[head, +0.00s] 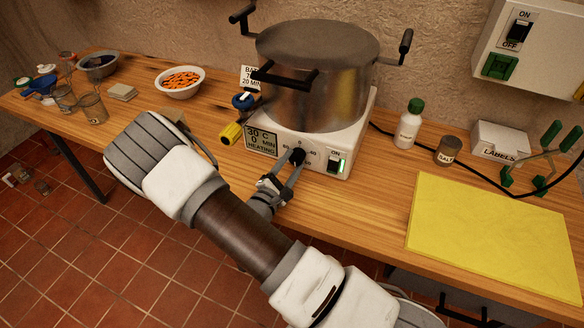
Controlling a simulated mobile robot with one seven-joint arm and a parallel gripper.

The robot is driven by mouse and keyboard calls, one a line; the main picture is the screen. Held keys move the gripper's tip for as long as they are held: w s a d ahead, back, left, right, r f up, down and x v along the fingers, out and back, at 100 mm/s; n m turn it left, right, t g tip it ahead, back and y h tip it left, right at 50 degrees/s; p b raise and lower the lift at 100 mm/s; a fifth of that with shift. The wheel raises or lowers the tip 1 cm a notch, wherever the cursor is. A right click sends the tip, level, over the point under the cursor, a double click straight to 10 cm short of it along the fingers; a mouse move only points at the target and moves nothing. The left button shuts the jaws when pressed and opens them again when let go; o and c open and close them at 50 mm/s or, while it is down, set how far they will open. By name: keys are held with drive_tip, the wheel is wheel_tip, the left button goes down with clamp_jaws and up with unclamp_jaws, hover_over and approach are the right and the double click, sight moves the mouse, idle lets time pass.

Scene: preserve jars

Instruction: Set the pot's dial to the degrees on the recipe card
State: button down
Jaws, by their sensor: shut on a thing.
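The large metal pot (315,75) stands lidded on a white heater base (330,158) on the wooden table. The black dial (298,155) is on the base's front, between the display and a lit green switch marked ON. The display (262,142) reads 30 C, 0 MIN, HEATING. The recipe card (250,77) is behind the pot's left side; "BA", a 7 and "20 MIN" show, but the rest of the degrees line is hidden. My gripper (292,167) is shut on the dial, its fingers reaching up from the front. The dial's pointer is too small to read.
A white bowl of orange pieces (181,80) stands left.

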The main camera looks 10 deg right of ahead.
drive_tip(key=m+b, duration=0.3)
drive_tip(key=m, duration=0.1)
drive_tip(key=shift+f+b, duration=0.15)
drive_tip(key=shift+b, duration=0.2)
drive_tip(key=shift+m+y+b, duration=0.3)
drive_tip(key=shift+m+b, duration=1.1)
drive_tip(key=shift+m, duration=0.1)
drive_tip(key=shift+r, duration=0.25)
drive_tip(key=shift+c, duration=1.6)
unclamp_jaws()
drive_tip(key=v, duration=1.7)
drive_tip(key=shift+a+b, duration=0.25)
drive_tip(key=shift+b, duration=0.2)
drive_tip(key=shift+s+r, duration=0.1)
